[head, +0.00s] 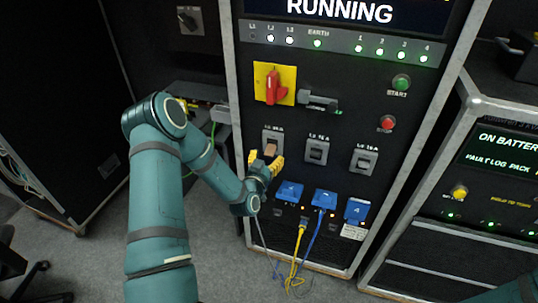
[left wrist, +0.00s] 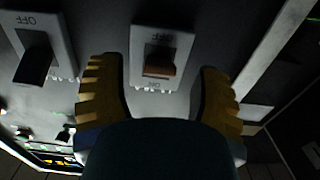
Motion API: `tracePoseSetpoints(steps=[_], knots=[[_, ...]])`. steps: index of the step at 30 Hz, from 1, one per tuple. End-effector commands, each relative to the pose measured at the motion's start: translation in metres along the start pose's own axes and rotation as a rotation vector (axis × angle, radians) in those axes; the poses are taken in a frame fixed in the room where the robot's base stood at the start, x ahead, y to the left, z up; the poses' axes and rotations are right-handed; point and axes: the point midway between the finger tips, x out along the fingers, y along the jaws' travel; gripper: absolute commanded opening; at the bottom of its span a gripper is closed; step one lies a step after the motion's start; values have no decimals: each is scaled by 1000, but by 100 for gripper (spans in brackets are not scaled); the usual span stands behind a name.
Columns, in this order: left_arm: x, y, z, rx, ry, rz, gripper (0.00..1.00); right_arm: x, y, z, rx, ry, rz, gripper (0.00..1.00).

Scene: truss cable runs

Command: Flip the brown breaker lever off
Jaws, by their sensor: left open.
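The brown breaker lever (head: 271,149) sits on the leftmost of three grey breaker plates on the black rack panel. In the left wrist view the brown lever (left wrist: 160,66) stands out from its plate, between upside-down OFF at the top and ON at the bottom. I cannot tell its exact position. My left gripper (head: 266,160) has yellow ribbed fingers, open on either side of the lever. In the left wrist view the open fingers (left wrist: 161,72) show gaps to the plate, with nothing between them but the lever. My right gripper is out of view.
Two dark-levered breakers (head: 317,150) (head: 363,161) stand to the right. Blue sockets (head: 325,199) with yellow and blue cables are below. A red rotary handle (head: 272,87) on a yellow plate is above, with green (head: 401,82) and red (head: 387,123) buttons to the right.

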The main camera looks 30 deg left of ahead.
Motion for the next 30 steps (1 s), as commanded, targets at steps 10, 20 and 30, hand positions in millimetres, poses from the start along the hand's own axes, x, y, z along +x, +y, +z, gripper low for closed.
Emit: tracePoseSetpoints(steps=[10,20,30], knots=[[20,0,0,-1,-1,1,64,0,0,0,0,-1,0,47],[19,0,0,-1,-1,0,17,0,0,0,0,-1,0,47],[19,0,0,0,2,0,0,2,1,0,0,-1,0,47]])
